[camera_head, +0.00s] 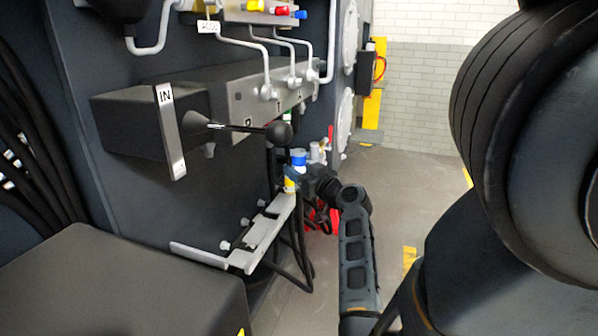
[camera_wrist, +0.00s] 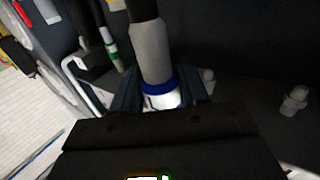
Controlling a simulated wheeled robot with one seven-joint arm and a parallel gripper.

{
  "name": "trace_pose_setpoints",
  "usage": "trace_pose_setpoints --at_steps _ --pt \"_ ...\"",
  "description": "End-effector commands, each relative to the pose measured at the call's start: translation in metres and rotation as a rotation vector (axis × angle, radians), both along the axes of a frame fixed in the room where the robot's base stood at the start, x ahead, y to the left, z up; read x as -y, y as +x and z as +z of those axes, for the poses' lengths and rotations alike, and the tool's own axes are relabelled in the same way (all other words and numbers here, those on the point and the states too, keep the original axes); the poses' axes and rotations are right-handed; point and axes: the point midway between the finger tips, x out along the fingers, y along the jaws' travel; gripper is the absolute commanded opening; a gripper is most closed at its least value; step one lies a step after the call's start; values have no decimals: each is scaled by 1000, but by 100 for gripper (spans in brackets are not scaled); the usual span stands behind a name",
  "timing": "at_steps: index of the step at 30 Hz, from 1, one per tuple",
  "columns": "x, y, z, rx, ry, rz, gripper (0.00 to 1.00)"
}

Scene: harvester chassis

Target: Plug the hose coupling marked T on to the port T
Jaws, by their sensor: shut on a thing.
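My gripper (camera_wrist: 160,92) is shut on a hose coupling with a grey sleeve, a blue ring and a white band (camera_wrist: 160,65). In the head view my gripper (camera_head: 305,174) is low in front of the panel, and the blue part of the coupling (camera_head: 298,156) shows above the fingers. Any letter on the coupling is too small to read. The grey manifold block (camera_head: 235,97) is above it, with small letter plates on its front; the middle one looks like T (camera_head: 279,106). The port openings are not clearly seen.
A pale holder rack (camera_head: 268,232) with side pegs is below my gripper. A black lever with a ball knob (camera_head: 279,133) sticks out just above. A green-banded coupling (camera_wrist: 111,47) stands beside the held one. Black hoses hang near the rack. The floor to the right is open.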

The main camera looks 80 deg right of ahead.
Motion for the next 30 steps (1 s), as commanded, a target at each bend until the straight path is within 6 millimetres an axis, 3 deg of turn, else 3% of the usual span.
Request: trace_pose_setpoints --at_steps 3,14,30 --pt "0 0 -12 1 -1 0 0" --pt "0 2 -10 2 -1 -1 0" --pt "12 51 -10 4 0 0 0"
